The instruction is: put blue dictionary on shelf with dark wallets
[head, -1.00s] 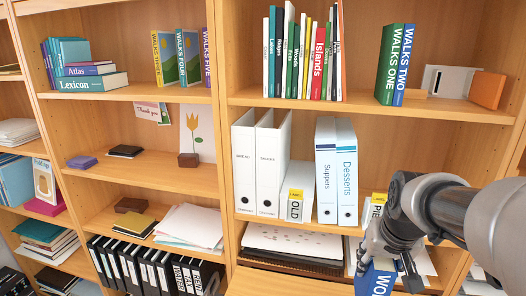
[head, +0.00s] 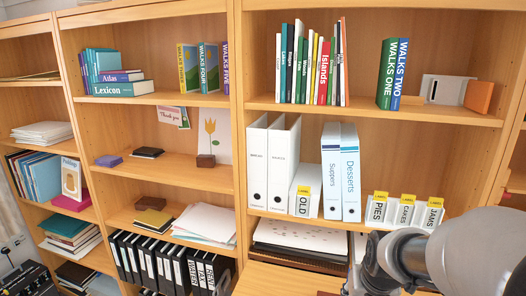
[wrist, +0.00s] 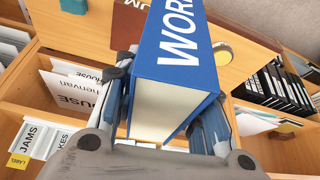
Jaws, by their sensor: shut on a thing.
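The blue dictionary (wrist: 180,45), with white "WOR" lettering on its spine, is between the fingers of my gripper (wrist: 165,112) in the wrist view. My gripper is shut on it, and its pale page edges face the camera. Neither shows in the head view, where only part of my arm is seen at lower right. A small black wallet-like stack (head: 147,152) lies on the left bay's middle shelf (head: 185,178), beside a purple item (head: 109,160). One shelf lower lie a brown wallet-like item (head: 151,203) and a dark and yellowish one (head: 153,219).
The middle shelf also holds a tulip card (head: 214,135) on a brown block; its front is mostly bare. White papers (head: 205,225) lie on the shelf below, above black binders (head: 165,262). White binders (head: 270,160) and PIES, CAKES and JAMS boxes (head: 403,210) fill the right bay.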

